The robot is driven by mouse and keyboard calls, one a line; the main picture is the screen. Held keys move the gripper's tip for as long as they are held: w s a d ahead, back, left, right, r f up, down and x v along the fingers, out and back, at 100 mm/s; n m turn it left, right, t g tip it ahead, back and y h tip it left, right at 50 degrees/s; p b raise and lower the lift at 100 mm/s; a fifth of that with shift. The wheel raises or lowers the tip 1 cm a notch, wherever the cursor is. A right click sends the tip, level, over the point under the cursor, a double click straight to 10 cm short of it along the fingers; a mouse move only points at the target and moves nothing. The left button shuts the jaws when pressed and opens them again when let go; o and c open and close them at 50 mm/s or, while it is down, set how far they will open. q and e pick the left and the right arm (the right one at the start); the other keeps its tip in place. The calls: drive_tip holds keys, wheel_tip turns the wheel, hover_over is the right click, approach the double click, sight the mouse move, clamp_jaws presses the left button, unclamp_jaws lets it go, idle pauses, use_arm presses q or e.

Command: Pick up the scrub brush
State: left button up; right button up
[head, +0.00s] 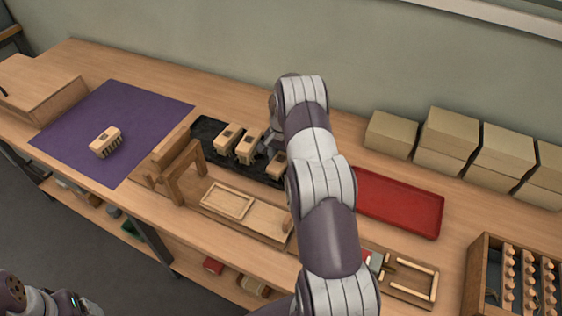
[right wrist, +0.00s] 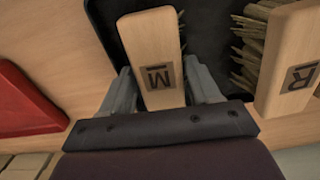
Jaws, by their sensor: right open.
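Several wooden-backed brushes stand on a black tray (head: 207,130). One wooden block marked M (right wrist: 152,62) is between the fingers of my right gripper (right wrist: 160,90); it appears to be the rightmost brush (head: 277,164) in the head view. The right gripper is open, one finger on each side of the block. I cannot tell whether they touch it. A brush marked R (right wrist: 292,60), with pale bristles, is beside it. Another brush with dark bristles (head: 105,142) lies on the purple mat (head: 125,108). Which is the scrub brush is unclear. My left gripper's fingers are not visible.
A wooden stand (head: 178,168) is left of the black tray. A red tray (head: 400,203) lies to the right, with cardboard boxes (head: 448,140) behind. A compartmented wooden rack (head: 515,280) is at the front right. Much of the purple mat is bare.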

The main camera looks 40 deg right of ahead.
sight(281, 159)
drive_tip(key=c, duration=0.8)
drive_tip(key=shift+r, duration=0.1)
drive_tip(key=shift+r, duration=0.25)
drive_tip(key=r, duration=0.2)
drive_tip(key=r+b, duration=0.1)
drive_tip(key=r, duration=0.1)
drive_tip(key=shift+s+a, duration=0.25)
drive_tip(key=shift+a, duration=0.05)
drive_tip(key=s+a+r, duration=0.2)
drive_tip(key=s+a+r+b, duration=0.1)
drive_tip(key=s+a+r, duration=0.1)
drive_tip(key=s+a, duration=0.1)
drive_tip(key=s+a+r, duration=0.2)
drive_tip(key=s, duration=0.1)
drive_tip(key=shift+a+r, duration=0.2)
drive_tip(key=shift+a, duration=0.05)
